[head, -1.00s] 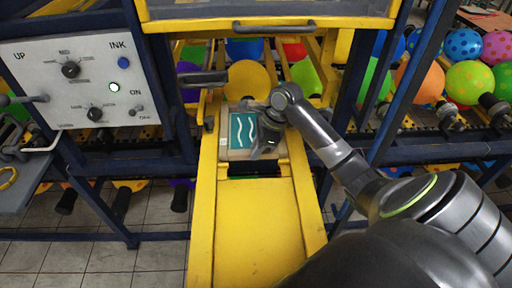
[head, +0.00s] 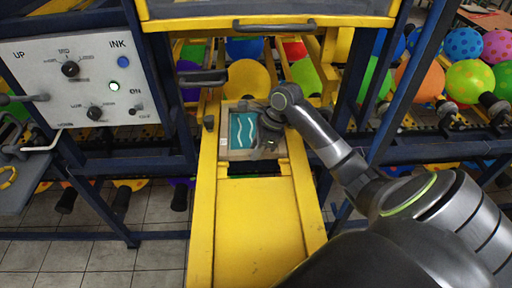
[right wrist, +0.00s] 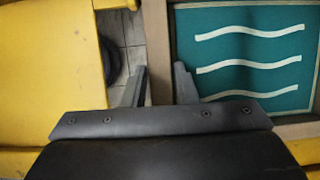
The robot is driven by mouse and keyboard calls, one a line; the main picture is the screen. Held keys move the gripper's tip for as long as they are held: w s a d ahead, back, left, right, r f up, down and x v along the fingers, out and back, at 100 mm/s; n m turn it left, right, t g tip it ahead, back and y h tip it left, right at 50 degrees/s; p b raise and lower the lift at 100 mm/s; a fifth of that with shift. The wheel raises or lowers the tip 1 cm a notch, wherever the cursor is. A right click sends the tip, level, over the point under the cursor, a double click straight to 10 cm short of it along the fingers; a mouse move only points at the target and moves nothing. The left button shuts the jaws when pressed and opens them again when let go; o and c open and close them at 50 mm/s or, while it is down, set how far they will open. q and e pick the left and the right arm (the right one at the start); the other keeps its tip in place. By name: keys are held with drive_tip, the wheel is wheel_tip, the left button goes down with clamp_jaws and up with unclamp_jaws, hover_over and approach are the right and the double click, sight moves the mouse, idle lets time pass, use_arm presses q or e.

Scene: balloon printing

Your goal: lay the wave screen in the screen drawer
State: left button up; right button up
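The wave screen (head: 243,131) is a teal panel with white wavy lines in a pale frame. It lies flat, as far as I can tell, within the yellow screen drawer (head: 205,210), between its side rails. It fills the right part of the right wrist view (right wrist: 250,75). My right gripper (head: 267,146) is at the screen's near right part and hides that corner. In the right wrist view its two fingers (right wrist: 160,75) stand close on either side of one frame bar, with the bar filling the gap between them. My left gripper is not in view.
A control panel (head: 75,75) with knobs stands at the left. A yellow and blue machine frame with a handle (head: 273,26) is above the drawer. Blue posts (head: 405,75) flank it. Colourful balloons (head: 247,80) fill the back. The drawer's yellow front plate (head: 255,220) is bare.

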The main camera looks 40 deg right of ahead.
drive_tip(key=o, duration=0.4)
drive_tip(key=shift+b+v, duration=1.4)
drive_tip(key=shift+v, duration=4.6)
